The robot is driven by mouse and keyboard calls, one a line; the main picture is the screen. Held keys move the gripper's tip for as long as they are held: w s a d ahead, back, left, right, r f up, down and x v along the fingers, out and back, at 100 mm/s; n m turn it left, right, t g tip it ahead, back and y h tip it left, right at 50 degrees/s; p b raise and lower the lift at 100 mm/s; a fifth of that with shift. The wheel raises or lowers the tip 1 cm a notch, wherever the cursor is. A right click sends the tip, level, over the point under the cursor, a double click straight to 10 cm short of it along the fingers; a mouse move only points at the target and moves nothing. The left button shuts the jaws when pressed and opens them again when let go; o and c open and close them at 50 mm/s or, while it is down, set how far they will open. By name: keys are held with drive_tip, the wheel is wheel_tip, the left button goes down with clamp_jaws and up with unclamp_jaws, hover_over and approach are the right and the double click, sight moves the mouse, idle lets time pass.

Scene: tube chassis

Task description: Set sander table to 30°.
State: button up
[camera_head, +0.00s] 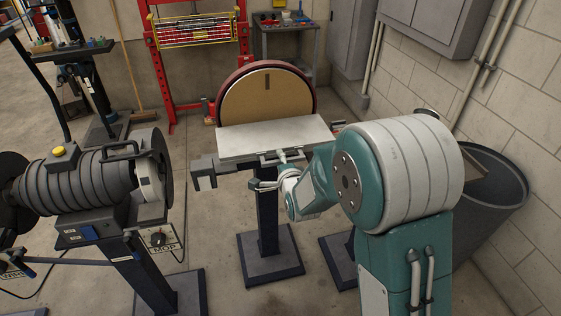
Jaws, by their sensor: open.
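The disc sander stands in the middle, with a round tan disc (262,97) in a dark red-rimmed guard. Its sander table (245,141) is a flat light-grey plate in front of the disc. The plate looks close to level, but I cannot read its angle. My gripper (268,172) is at the table's front edge, just below the plate, near small grey fittings there. It is open, and nothing shows held in it. My teal and white arm reaches in from the right and hides the table's right front underside. I cannot tell whether the gripper touches the sander.
A grinder-like machine (85,185) with a yellow knob stands at the left. A dark round bin (490,205) is at the right by the block wall. A red frame (160,65) and a tool cart (290,45) stand behind.

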drive_tip(key=shift+d, duration=0.4)
drive_tip(key=shift+c, duration=0.6)
clamp_jaws()
drive_tip(key=shift+a, duration=0.1)
